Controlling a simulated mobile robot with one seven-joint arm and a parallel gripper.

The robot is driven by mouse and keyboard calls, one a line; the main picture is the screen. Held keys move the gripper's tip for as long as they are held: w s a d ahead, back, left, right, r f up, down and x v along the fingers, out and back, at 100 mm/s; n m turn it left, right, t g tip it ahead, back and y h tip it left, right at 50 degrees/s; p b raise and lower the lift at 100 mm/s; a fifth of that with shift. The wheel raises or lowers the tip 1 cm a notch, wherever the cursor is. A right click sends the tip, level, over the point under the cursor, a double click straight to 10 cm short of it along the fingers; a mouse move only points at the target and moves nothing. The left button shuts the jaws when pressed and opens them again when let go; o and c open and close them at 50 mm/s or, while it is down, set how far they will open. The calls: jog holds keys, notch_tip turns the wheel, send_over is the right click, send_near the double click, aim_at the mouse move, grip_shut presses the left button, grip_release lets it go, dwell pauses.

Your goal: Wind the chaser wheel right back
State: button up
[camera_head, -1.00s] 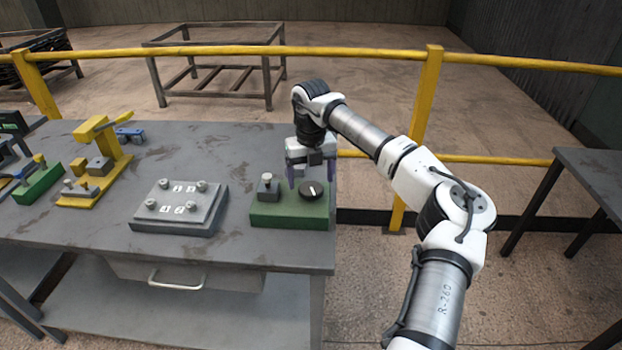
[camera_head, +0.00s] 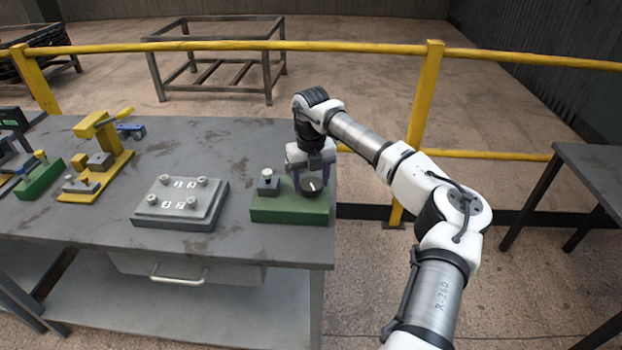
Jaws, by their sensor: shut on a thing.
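A dark round wheel with a white mark (camera_head: 311,188) sits on top of a green block (camera_head: 290,212) near the right end of the workbench. I take it for the chaser wheel. My gripper (camera_head: 311,182) points down over it, its two purple fingers shut on the wheel from left and right. The fingers and the gripper body hide part of the wheel. A small grey block with a pale-topped post (camera_head: 267,183) stands on the same green block, just left of the wheel.
A grey plate with several knobs (camera_head: 182,200) lies left of the green block. A yellow press-like fixture (camera_head: 102,150) and another green fixture (camera_head: 40,176) stand further left. A yellow railing (camera_head: 300,50) runs behind the bench (camera_head: 237,262). Another table (camera_head: 590,180) stands at the right.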

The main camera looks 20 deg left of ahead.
aim_at(311, 183)
jog(key=shift+n, duration=0.4)
jog(key=shift+n+b, duration=0.75)
jog(key=shift+n, duration=0.25)
jog(key=n+b, duration=0.1)
jog(key=n, duration=0.8)
jog(key=shift+n+b, duration=0.3)
jog(key=shift+n, duration=0.1)
jog(key=shift+r, duration=0.1)
jog(key=o, duration=1)
jog(key=shift+c, duration=0.2)
notch_tip(311, 183, up, 14)
jog(key=b, duration=0.2)
